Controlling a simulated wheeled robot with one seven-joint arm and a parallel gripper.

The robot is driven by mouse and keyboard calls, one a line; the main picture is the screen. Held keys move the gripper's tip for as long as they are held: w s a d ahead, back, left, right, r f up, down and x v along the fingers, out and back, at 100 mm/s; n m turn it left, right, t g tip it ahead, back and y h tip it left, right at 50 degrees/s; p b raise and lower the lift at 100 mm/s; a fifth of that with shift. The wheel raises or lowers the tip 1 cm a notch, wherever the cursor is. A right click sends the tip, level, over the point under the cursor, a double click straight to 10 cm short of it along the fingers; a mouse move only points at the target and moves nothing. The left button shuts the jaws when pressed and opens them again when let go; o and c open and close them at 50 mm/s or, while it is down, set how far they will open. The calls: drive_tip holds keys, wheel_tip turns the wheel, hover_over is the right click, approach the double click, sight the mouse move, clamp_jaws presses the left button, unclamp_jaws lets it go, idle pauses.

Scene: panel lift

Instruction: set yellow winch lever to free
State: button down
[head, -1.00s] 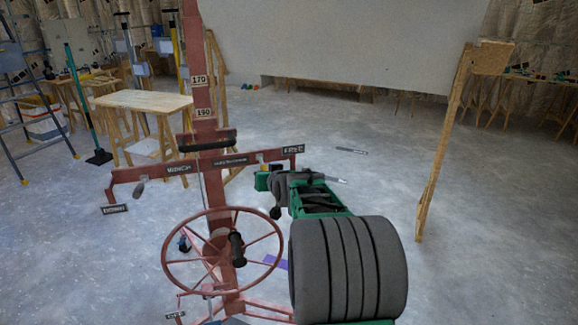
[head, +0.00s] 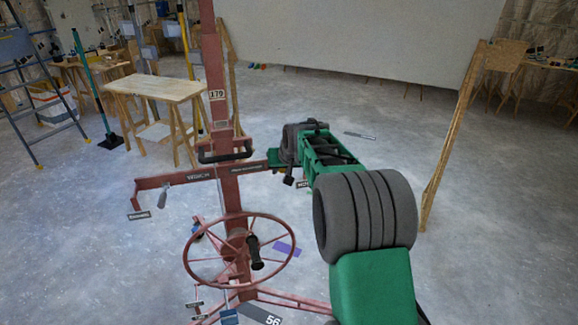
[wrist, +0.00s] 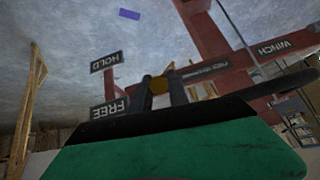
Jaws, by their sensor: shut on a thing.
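The yellow winch lever shows in the wrist view as a dull yellow round end (wrist: 159,86) between the two dark fingers of my gripper (wrist: 161,90). My gripper is shut on it. A FREE label (wrist: 109,110) and a HOLD label (wrist: 106,62) stand left of the fingers, both upside down in this view. I cannot tell which label the lever points at. In the head view my green gripper (head: 275,161) is at the right part of the winch crossbar, and my wrist hides the lever.
The red winch mast (head: 215,85) stands with a spoked handwheel (head: 187,264) low in front and a WINCH crossbar (head: 172,179) to the left. A large pale panel (head: 370,35) is behind, with a wooden post (head: 456,130) at right. A wooden table (head: 155,87) stands back left.

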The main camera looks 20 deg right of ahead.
drive_tip(key=shift+r, duration=0.15)
drive_tip(key=c, duration=1.3)
unclamp_jaws()
drive_tip(key=b+v, duration=0.2)
drive_tip(key=v, duration=0.5)
drive_tip(key=shift+s+r, duration=0.2)
drive_tip(key=shift+r, duration=0.05)
